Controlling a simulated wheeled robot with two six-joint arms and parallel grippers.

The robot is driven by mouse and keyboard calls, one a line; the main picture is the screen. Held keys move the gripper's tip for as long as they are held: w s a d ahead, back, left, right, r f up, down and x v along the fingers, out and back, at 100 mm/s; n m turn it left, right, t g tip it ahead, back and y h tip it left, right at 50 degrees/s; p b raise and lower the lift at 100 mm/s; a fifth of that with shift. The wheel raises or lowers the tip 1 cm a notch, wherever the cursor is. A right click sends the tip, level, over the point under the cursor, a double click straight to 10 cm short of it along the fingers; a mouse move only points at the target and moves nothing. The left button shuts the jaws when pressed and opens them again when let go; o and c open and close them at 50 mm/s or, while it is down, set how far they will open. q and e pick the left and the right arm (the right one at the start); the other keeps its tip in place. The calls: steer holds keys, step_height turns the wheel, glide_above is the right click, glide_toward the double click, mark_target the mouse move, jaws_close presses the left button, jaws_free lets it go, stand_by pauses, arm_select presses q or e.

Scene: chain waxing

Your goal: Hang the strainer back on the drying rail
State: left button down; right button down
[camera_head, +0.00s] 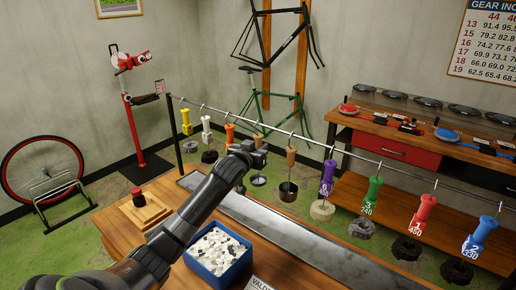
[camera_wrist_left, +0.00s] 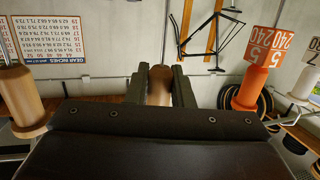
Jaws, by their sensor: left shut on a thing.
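My left gripper (camera_head: 260,152) is at the drying rail (camera_head: 310,141), shut on a wooden handle (camera_wrist_left: 160,84), which shows between its fingers in the left wrist view. In the head view a small round metal piece (camera_head: 258,180) hangs just below the gripper; I take it to be the strainer's bowl. The gripper hides most of the handle there, and I cannot tell whether its top is on a hook. To the right, another wooden-handled tool (camera_head: 291,157) hangs with a dark pot-like end (camera_head: 288,191). My right gripper is not in view.
An orange handle (camera_head: 230,135) hangs close left of the gripper; purple (camera_head: 327,178), green (camera_head: 373,193), red and blue handles hang rightward with chain coils. Below are a metal tray (camera_head: 300,242), a blue box (camera_head: 248,262) of white pellets and a wooden block (camera_head: 145,213).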

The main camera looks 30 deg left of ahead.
arm_select(q)
steer(key=c, duration=0.9)
jaws_free()
steer(key=p+v, duration=0.6)
steer(key=v, duration=0.5)
steer(key=shift+p, duration=0.3)
